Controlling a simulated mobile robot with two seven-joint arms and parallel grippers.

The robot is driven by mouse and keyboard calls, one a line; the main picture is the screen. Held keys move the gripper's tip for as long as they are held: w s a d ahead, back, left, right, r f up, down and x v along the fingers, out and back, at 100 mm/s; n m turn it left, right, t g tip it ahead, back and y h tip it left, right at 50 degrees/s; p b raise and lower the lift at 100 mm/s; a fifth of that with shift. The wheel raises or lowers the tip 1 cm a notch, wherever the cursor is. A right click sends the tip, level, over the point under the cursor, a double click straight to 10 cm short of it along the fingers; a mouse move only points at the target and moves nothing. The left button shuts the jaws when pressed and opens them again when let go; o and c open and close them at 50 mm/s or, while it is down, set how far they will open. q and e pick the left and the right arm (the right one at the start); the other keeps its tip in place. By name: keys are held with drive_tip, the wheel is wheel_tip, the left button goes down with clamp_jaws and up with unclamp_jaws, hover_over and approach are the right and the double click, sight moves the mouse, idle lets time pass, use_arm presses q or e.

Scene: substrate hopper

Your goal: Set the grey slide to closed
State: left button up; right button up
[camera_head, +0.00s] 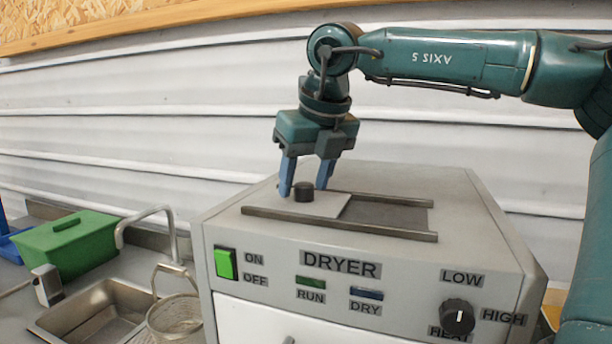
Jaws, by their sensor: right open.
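The grey slide (318,205) is a flat plate between two dark rails on top of the dryer (225,295). It lies at the left part of the rails, and the right part between them shows a darker grey area (390,214). A black round knob (303,192) stands on the slide. My right gripper (305,192) points down over the slide with its blue fingers apart, one on each side of the knob. I cannot tell whether a finger touches the knob. My left gripper is not in view.
The dryer front has a green switch (226,263) and a black heat dial (457,317). To the left are a green box (68,243), a sink (95,315) with a tap (150,213), and a wire basket (175,315). A corrugated wall (130,120) stands behind.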

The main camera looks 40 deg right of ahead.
drive_tip(key=shift+c, duration=0.2)
clamp_jaws()
idle(0.3)
drive_tip(key=shift+s+d, duration=0.25)
drive_tip(key=shift+s, duration=0.1)
drive_tip(key=s+d+b, duration=0.1)
drive_tip(key=s, duration=0.2)
drive_tip(key=s+d+b, duration=0.2)
drive_tip(key=s, duration=0.1)
drive_tip(key=s+d+b, duration=0.2)
drive_tip(key=s, duration=0.1)
drive_tip(key=shift+s, duration=0.35)
drive_tip(key=shift+s+d, duration=0.25)
drive_tip(key=shift+s, duration=0.2)
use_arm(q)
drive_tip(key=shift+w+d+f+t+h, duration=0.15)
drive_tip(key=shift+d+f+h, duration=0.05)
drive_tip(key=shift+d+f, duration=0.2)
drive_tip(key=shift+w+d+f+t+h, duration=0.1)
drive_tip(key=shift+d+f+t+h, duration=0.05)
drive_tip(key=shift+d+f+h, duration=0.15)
use_arm(e)
drive_tip(key=shift+r, duration=0.1)
